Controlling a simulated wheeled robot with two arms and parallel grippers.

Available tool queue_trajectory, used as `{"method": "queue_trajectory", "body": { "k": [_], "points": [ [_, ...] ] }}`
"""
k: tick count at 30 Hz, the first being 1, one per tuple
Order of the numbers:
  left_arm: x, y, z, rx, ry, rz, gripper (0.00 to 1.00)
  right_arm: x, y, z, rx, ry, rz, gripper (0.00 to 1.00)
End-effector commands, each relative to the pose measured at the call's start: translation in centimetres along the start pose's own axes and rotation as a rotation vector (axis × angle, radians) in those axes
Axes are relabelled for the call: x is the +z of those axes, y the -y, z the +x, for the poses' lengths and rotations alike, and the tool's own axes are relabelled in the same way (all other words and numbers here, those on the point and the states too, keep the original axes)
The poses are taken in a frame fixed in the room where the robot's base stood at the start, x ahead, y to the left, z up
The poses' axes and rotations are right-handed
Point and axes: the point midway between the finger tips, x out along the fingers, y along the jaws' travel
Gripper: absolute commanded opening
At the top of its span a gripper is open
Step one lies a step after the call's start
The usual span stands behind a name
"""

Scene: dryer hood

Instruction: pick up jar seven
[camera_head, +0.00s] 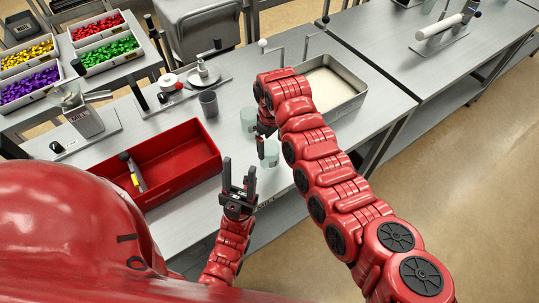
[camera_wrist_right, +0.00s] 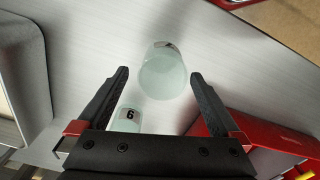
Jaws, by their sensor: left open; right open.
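Two pale green glass jars stand on the grey bench. The nearer jar (camera_head: 270,152) also shows in the right wrist view (camera_wrist_right: 163,74), centred just ahead of the fingertips. Its label is cut short by the angle, and I cannot read its number. The other jar (camera_head: 248,120) carries a 6 in the right wrist view (camera_wrist_right: 129,117), low beside the left finger. My right gripper (camera_wrist_right: 160,76) is open and empty, pointing down above the jars; the arm partly hides it in the head view (camera_head: 263,133). My left gripper (camera_head: 238,170) is open and empty, fingers up, by the bench's front edge.
A red open tray (camera_head: 178,160) lies left of the jars. A metal pan (camera_head: 340,85) of pale material stands right behind the right arm. A grey cup (camera_head: 208,103) and a small stand (camera_head: 204,75) are further back. Bins of coloured pieces (camera_head: 105,42) sit at far left.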

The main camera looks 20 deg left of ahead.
Motion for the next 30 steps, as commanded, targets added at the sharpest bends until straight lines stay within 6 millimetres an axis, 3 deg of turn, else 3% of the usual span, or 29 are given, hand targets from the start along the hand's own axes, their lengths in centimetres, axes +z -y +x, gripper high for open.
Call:
{"method": "queue_trajectory", "body": {
  "k": [12, 19, 30],
  "points": [
    [0.3, -0.1, -1.9, 0.0, 0.0, 0.0, 0.5, -0.5, 0.5, 5.3, -0.002, 0.001, 0.002, 1.0],
    [0.3, -0.1, -1.7, 0.0, 0.0, 0.0, 0.5, -0.5, 0.4, 5.3, -0.002, -0.001, 0.003, 1.0],
    [0.3, -0.1, -1.7, 0.0, 0.0, 0.0, 0.5, -0.5, 0.4, 5.3, -0.002, -0.001, 0.003, 0.33]
  ]
}}
